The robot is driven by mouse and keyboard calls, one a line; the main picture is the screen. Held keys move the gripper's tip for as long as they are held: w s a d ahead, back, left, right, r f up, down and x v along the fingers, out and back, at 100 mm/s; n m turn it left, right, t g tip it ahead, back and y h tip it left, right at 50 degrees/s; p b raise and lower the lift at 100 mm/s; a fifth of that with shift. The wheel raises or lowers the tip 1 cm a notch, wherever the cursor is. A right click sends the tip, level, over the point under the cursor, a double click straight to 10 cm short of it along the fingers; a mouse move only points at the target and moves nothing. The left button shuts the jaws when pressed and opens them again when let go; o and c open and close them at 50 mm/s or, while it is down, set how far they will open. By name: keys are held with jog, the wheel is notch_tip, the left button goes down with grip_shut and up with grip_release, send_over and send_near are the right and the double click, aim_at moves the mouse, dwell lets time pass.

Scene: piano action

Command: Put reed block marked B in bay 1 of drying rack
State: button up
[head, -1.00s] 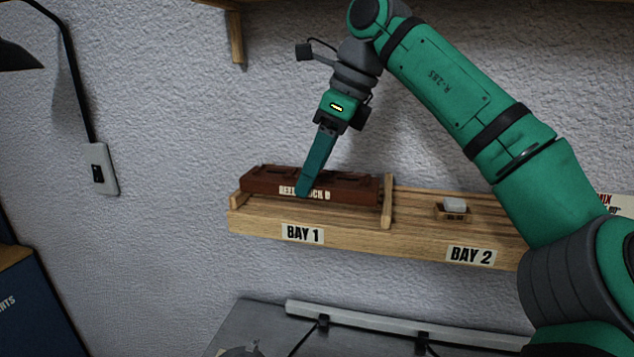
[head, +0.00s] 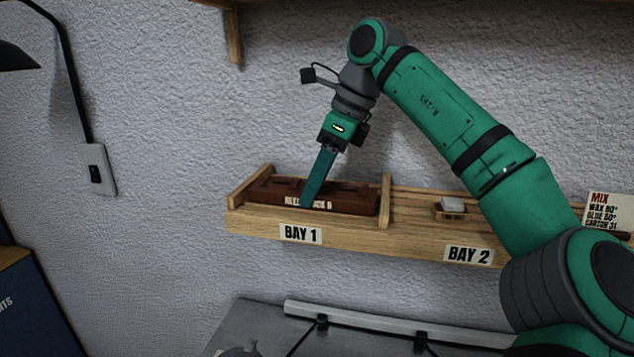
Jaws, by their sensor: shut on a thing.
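The reed block (head: 345,196) is a long dark red-brown wooden block with a pale label on its front, partly covered by my finger; the last letter is hard to read but looks like B. It sits low in bay 1 of the wooden drying rack (head: 262,226), between the left end wall and the upright divider (head: 385,200). My gripper (head: 308,203) points down and is shut on the block near its middle. Only the near finger shows clearly. I cannot tell whether the block's underside touches the shelf.
Bay 2 (head: 470,254), right of the divider, holds a small wooden box with a pale block (head: 452,204). A note card (head: 606,213) stands at the far right. A lamp and a wall switch (head: 99,170) are at left. A grey bench surface (head: 260,325) lies below.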

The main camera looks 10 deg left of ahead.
aim_at(327, 190)
jog(key=shift+f, duration=0.1)
jog(key=o, duration=1.3)
jog(key=shift+s+a, duration=0.1)
jog(key=shift+a, duration=0.05)
jog(key=shift+c, duration=0.2)
jog(key=shift+d+r, duration=0.25)
jog(key=shift+r, duration=0.25)
jog(key=v, duration=0.4)
jog(key=shift+d+r, duration=0.2)
jog(key=shift+r, duration=0.05)
jog(key=d, duration=1.1)
jog(key=shift+d+f, duration=0.2)
jog(key=shift+d, duration=0.2)
jog(key=shift+a, duration=0.1)
